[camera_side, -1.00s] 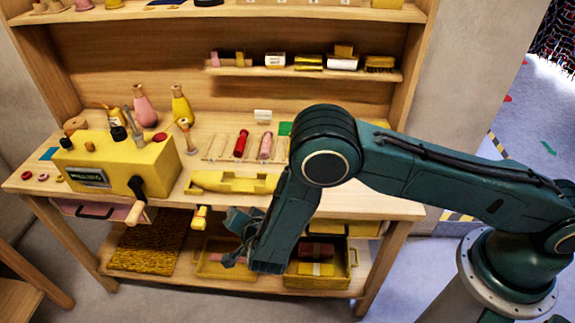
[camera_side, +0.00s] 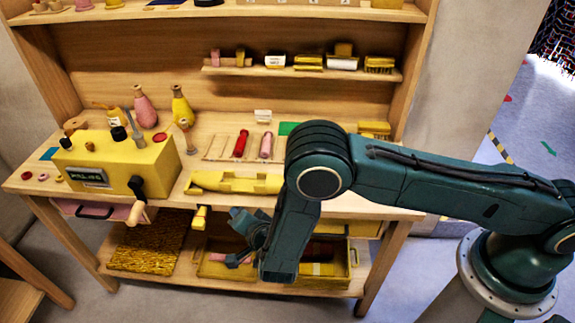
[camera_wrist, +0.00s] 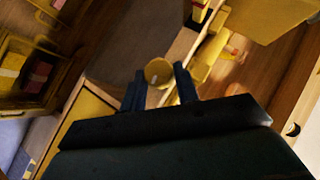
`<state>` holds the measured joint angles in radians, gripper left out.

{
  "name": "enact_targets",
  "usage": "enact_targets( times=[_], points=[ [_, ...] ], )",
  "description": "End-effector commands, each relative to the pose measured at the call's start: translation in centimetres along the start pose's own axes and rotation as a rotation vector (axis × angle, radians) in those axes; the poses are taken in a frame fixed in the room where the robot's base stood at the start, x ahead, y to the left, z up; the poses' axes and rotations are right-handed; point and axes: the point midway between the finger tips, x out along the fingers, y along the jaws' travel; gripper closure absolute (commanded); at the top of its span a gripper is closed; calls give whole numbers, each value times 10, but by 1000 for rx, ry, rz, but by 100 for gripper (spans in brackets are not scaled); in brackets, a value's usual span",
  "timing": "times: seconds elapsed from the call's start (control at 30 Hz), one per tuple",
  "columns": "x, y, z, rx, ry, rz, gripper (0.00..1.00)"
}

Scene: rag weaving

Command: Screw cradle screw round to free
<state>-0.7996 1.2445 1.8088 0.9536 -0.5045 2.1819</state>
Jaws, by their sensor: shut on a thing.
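My gripper (camera_wrist: 160,88) is shut on a round yellow knob (camera_wrist: 158,72), which I take for the cradle screw. The knob shows end-on between the two dark fingers, in front of the bench edge. In the side view my gripper (camera_side: 244,222) is below the bench front, partly behind my arm, and its fingertips are hard to make out. The yellow boat-shaped cradle (camera_side: 235,182) lies on the bench just above; it also shows in the wrist view (camera_wrist: 203,62), right of the fingers. The screw's shaft is hidden.
The yellow machine (camera_side: 115,160) with a black crank stands left on the bench (camera_side: 390,207). A short yellow peg (camera_side: 200,217) sticks out under the front edge. Yellow bins (camera_side: 340,272) and a woven mat (camera_side: 150,245) fill the lower shelf. Several spools lie behind the cradle.

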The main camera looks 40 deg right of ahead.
Motion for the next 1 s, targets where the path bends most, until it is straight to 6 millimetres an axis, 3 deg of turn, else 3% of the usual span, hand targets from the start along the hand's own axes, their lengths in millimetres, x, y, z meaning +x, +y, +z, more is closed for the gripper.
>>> enact_targets(
  times=[1.0],
  points=[
    [1, -4, 0, -227, 1, 230, 91]
  ],
)
